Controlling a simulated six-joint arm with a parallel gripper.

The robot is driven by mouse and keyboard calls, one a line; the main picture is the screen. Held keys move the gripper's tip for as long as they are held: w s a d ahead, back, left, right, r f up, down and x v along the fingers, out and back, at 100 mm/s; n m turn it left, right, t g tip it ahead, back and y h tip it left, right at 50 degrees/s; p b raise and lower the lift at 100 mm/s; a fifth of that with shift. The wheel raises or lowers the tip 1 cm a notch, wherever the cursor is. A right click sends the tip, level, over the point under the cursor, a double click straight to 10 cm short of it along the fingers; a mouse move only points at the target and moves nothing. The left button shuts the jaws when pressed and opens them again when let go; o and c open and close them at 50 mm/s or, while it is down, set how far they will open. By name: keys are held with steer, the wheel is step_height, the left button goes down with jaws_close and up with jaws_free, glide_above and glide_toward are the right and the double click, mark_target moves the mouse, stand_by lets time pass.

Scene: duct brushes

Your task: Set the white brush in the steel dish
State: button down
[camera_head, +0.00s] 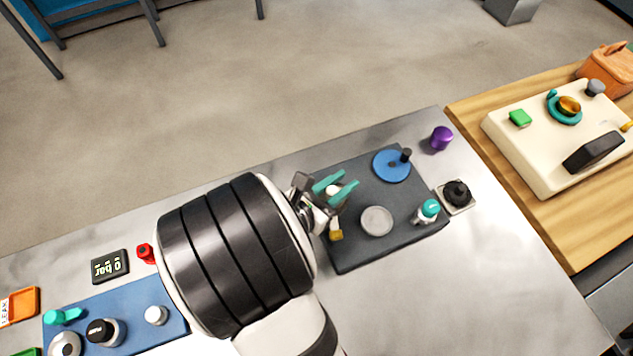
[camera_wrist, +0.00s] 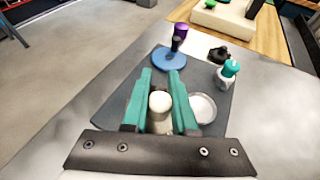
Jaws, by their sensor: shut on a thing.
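My gripper (camera_head: 335,187), with teal fingers, is shut on the white brush (camera_wrist: 160,104). In the wrist view its pale round top shows between the fingers (camera_wrist: 160,74); in the head view the brush is mostly hidden by the gripper. The steel dish (camera_head: 376,221), a shallow round grey dish, lies on the dark mat, right of my gripper and nearer the camera. It also shows in the wrist view (camera_wrist: 203,109), right of the fingers, and looks empty. A small yellow-brown piece (camera_head: 335,235) shows below my gripper; I cannot tell whether it belongs to the brush.
The dark mat (camera_head: 345,258) also bears a blue disc (camera_head: 388,168) with a black knob and a teal-topped white item (camera_head: 427,211) close right of the dish. A purple knob (camera_head: 441,138) and a black knob (camera_head: 456,193) stand beyond the mat. The near right table is clear.

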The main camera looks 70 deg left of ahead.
mark_target(388, 215)
steer(key=w+d+m+h, duration=0.1)
steer(key=w+d, duration=0.1)
steer(key=w, duration=0.1)
steer(key=w+d+m+h, duration=0.1)
steer(key=w+d+h, duration=0.1)
steer(key=w, duration=0.1)
steer(key=w+d+m+t+h, duration=0.1)
steer(key=w+d+m, duration=0.1)
steer(key=w, duration=0.1)
steer(key=shift+r+h, duration=0.2)
steer(key=shift+h, duration=0.2)
steer(key=shift+f, duration=3.25)
steer(key=shift+f, duration=0.5)
steer(key=c, duration=0.6)
jaws_free()
